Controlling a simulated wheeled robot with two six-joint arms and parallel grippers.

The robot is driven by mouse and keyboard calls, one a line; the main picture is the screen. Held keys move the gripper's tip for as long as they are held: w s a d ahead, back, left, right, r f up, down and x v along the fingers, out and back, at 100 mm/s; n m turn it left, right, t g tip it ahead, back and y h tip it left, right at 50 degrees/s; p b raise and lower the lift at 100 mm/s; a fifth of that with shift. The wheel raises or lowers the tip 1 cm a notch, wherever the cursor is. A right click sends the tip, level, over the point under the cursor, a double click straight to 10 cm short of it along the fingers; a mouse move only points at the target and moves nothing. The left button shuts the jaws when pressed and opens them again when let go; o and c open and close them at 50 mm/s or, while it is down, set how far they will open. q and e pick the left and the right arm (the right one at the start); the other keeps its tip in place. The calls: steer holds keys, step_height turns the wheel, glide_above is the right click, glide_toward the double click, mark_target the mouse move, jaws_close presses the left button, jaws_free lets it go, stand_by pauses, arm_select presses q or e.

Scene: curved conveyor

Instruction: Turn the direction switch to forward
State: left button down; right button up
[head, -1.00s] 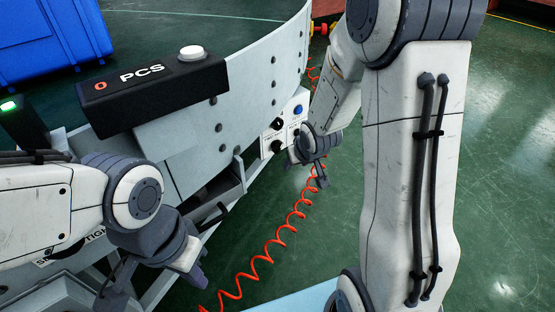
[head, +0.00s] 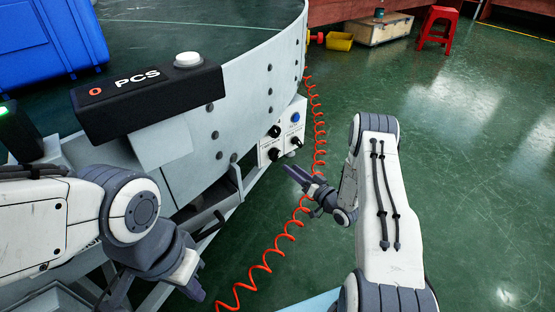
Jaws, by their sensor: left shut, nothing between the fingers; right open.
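A white control panel (head: 282,139) is fixed to the side of the curved conveyor (head: 245,90). It carries several black knobs and a blue button (head: 295,117). One black knob (head: 274,131) sits at upper left, one (head: 273,154) at lower left and one (head: 296,141) at lower right. Which one is the direction switch, and its setting, I cannot read. My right gripper (head: 290,172) is open and empty, below and apart from the panel, its fingers pointing up-left. My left gripper (head: 192,291) is shut and empty, low beside the conveyor frame, away from the panel.
A coiled red hose (head: 268,264) hangs beside the conveyor, close to my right gripper. A blue crate (head: 45,40) is at upper left.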

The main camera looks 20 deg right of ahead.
mark_target(277, 157)
steer(key=b+x, duration=0.3)
steer(key=x, duration=0.4)
steer(key=shift+w+a+f, duration=0.1)
steer(key=shift+w+f, duration=0.1)
steer(key=shift+w+a+r, duration=0.1)
steer(key=shift+w+a, duration=0.1)
steer(key=shift+w, duration=0.4)
jaws_close()
